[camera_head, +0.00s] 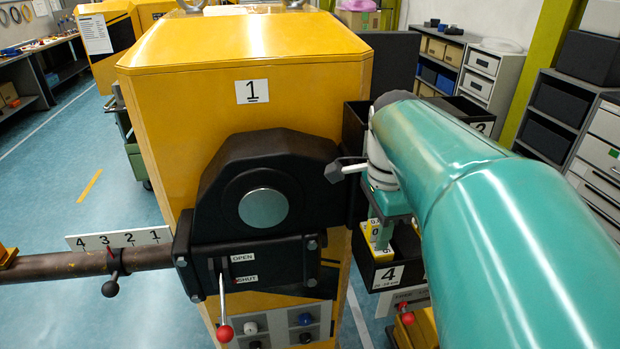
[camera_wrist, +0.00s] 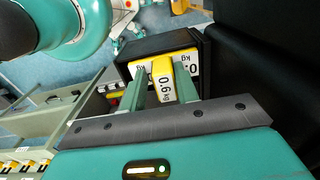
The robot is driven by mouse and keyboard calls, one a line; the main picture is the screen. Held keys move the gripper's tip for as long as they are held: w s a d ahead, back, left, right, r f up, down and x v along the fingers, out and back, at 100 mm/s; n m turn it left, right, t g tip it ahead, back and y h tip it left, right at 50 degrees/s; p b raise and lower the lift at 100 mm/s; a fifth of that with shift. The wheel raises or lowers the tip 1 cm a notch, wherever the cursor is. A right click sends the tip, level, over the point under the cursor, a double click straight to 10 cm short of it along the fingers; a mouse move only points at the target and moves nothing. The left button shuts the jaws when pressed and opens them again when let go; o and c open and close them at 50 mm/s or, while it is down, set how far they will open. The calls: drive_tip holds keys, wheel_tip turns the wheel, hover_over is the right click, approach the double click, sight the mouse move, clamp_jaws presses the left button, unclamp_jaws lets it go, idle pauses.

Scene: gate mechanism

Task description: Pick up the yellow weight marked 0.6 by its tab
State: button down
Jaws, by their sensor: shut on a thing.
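The yellow weight marked 0.6 kg (camera_wrist: 162,83) shows in the wrist view, with its labelled tab between the two green fingers of my gripper (camera_wrist: 161,88). My gripper is shut on this tab. A wider yellow part with white labels (camera_wrist: 192,58) lies beyond the fingers inside a black bin (camera_wrist: 205,45); whether it belongs to the same weight I cannot tell. In the head view, yellow pieces (camera_head: 374,243) show in the black bin labelled 4 (camera_head: 368,273), just below my gripper (camera_head: 384,221). My arm hides much of that bin.
The yellow machine marked 1 (camera_head: 230,120) stands left of the bin, with a black housing (camera_head: 270,175) and a red-knobbed lever (camera_head: 224,331). A brown bar (camera_head: 50,267) reaches left. In the wrist view, a black surface (camera_wrist: 260,60) rises close at right.

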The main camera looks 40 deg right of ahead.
drive_tip(key=shift+d+f, duration=0.1)
drive_tip(key=shift+f, duration=0.4)
drive_tip(key=shift+w+d+r, duration=0.15)
drive_tip(key=shift+w+r, duration=0.1)
drive_tip(key=shift+r, duration=5.3)
drive_tip(key=shift+s, duration=0.1)
